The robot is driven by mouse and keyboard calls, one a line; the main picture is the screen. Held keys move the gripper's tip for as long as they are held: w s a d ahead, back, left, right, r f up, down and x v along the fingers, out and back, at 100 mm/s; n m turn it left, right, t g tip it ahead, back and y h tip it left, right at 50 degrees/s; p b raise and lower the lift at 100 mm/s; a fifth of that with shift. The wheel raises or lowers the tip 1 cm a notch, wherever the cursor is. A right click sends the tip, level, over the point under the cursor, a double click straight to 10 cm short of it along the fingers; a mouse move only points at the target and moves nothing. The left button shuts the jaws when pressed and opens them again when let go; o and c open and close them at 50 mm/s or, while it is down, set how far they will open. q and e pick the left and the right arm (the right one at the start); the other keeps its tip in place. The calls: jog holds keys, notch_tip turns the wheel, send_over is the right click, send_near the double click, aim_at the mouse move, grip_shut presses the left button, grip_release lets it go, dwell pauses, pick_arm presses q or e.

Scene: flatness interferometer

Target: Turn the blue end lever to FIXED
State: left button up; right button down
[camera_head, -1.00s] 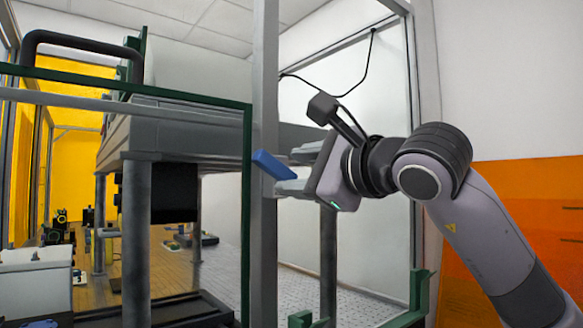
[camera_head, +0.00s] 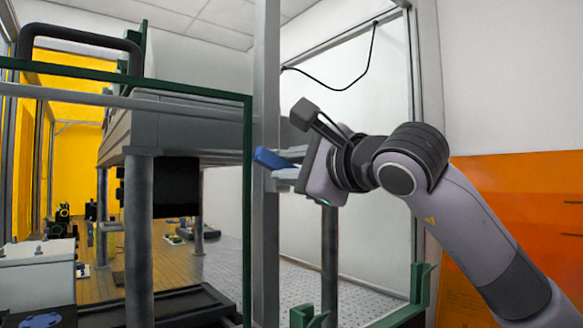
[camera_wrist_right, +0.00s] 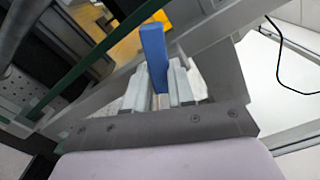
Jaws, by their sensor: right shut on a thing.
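The blue end lever (camera_head: 270,159) sticks out beside the grey upright post in the head view. It slopes slightly down toward the right. My right gripper (camera_head: 287,165) has come in from the right and is shut on the lever, its fingers covering part of it. In the right wrist view the blue lever (camera_wrist_right: 154,60) stands up between the two pale fingers (camera_wrist_right: 160,88). No FIXED marking can be read in either view. My left gripper is not in view.
A grey post (camera_head: 266,80) and a green frame bar (camera_head: 247,200) stand close to the lever. A large grey instrument bench (camera_head: 180,130) is behind them at left. A black cable (camera_head: 345,88) hangs behind my right arm. An orange panel (camera_head: 530,215) is at right.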

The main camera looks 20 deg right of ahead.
jog(key=n, duration=0.3)
jog(key=shift+a+f, duration=0.1)
jog(key=shift+f, duration=0.25)
dwell(0.8)
jog(key=c, duration=1)
grip_release()
jog(key=shift+o, duration=0.2)
jog(key=shift+s, duration=0.1)
jog(key=b+v, duration=0.2)
jog(key=v, duration=0.5)
